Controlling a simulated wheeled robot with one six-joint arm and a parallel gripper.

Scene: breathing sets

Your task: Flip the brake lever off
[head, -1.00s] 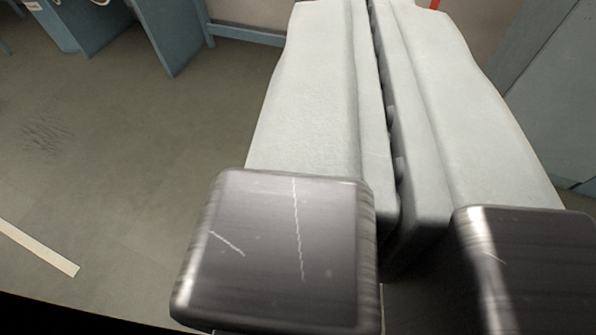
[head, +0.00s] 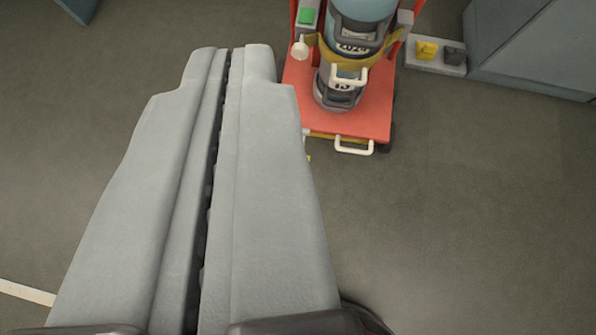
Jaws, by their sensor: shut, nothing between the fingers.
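My gripper (head: 230,52) is shut and empty. Its long grey fingers reach up the left half of the view, with a thin dark seam between them. A red cart (head: 375,118) stands on the floor beyond and right of the fingertips, apart from them as far as I can tell. A white looped handle (head: 353,146) sticks out at its front edge. A small yellow piece (head: 308,157) shows at its lower left corner, mostly hidden behind my right finger. I cannot tell which part is the brake lever.
The floor (head: 470,220) at the right is clear.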

